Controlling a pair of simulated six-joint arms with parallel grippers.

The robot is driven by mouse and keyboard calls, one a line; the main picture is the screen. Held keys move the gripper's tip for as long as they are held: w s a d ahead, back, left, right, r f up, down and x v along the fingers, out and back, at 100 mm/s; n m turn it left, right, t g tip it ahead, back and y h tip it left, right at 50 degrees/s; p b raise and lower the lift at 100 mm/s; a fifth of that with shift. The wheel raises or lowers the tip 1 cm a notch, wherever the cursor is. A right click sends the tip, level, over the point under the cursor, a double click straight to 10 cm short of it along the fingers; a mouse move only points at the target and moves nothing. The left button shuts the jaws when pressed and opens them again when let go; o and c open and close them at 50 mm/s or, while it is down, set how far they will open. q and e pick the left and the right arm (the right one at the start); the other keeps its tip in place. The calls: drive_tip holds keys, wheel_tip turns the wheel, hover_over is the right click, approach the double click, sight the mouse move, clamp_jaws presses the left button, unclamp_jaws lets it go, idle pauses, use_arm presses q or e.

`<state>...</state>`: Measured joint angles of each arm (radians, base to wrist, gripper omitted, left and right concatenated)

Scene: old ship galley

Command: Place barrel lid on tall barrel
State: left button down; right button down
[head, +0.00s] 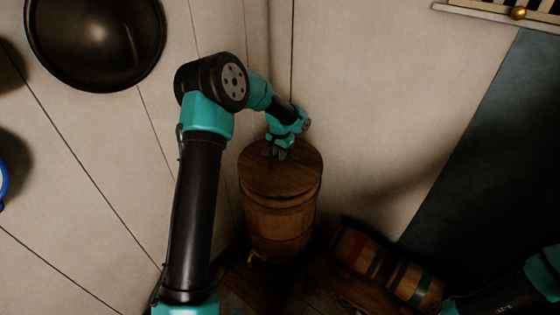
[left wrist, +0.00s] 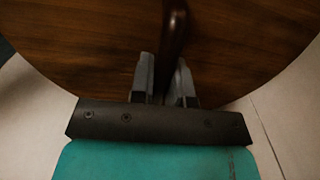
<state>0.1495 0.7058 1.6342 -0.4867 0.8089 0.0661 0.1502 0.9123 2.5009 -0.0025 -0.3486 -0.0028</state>
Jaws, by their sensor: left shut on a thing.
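The tall barrel (head: 280,228) is wooden and stands upright in the corner of the room. The round wooden barrel lid (head: 297,172) is at the barrel's top and looks roughly level. A slight gap or step shows between the lid and the barrel's rim; I cannot tell whether they touch all round. My left gripper (head: 275,152) is above the lid, shut on its handle. In the left wrist view the fingers (left wrist: 164,82) close around the dark upright handle (left wrist: 174,30), with the lid's wood grain (left wrist: 90,50) behind it. My right gripper is not visible.
Small barrels (head: 385,265) lie on their sides to the right of the tall barrel, near part of my right arm. Pale plank walls (head: 370,90) stand close behind and left of the barrel. A dark round pan (head: 95,40) hangs on the left wall.

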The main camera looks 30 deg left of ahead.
use_arm(q)
drive_tip(key=shift+f, duration=0.1)
drive_tip(key=shift+f, duration=1.65)
drive_tip(key=shift+f, duration=0.15)
drive_tip(key=c, duration=1.1)
unclamp_jaws()
wheel_tip(320, 180, up, 12)
drive_tip(key=shift+r, duration=0.15)
